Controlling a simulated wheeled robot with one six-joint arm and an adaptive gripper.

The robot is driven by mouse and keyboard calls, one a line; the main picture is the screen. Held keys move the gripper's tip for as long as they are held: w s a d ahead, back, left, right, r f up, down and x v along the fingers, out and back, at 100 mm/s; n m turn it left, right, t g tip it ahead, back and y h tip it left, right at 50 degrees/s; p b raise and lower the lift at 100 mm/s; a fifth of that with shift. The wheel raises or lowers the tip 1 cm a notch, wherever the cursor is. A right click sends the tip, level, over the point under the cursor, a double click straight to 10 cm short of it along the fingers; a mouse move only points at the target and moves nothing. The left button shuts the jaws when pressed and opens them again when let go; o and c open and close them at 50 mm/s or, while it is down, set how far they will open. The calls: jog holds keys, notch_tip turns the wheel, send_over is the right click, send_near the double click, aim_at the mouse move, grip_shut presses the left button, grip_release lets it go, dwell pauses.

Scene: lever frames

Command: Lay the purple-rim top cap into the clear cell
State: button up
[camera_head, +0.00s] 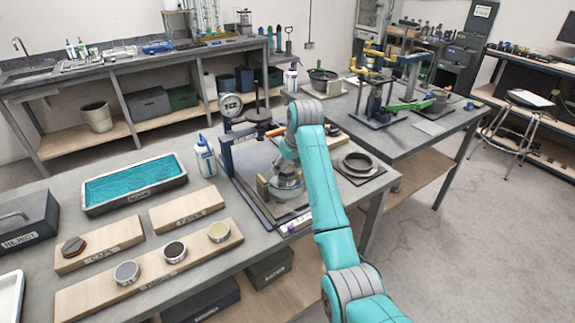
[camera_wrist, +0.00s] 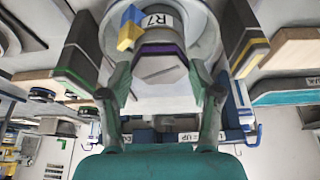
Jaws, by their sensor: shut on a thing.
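My gripper (camera_wrist: 160,78) is shut on the purple-rim top cap (camera_wrist: 161,52). One green finger presses each side of the cap. In the wrist view the cap has a grey faceted body and a dark purple band, and lies in front of a pale round part (camera_wrist: 203,35) with an R7 label. In the head view my gripper (camera_head: 287,180) is low inside the near lever frame (camera_head: 232,160), and my wrist largely hides the cap. I cannot pick out the clear cell with certainty, nor tell whether the cap touches the round part.
A blue-yellow block (camera_wrist: 130,28) is close beside the cap. The lever frame's dark posts stand around my gripper. A white bottle (camera_head: 205,157), a teal-lined tray (camera_head: 135,184) and a wooden board with several round pieces (camera_head: 200,255) are left. A dark ring (camera_head: 357,163) is right.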

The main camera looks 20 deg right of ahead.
jog(key=o, duration=1.5)
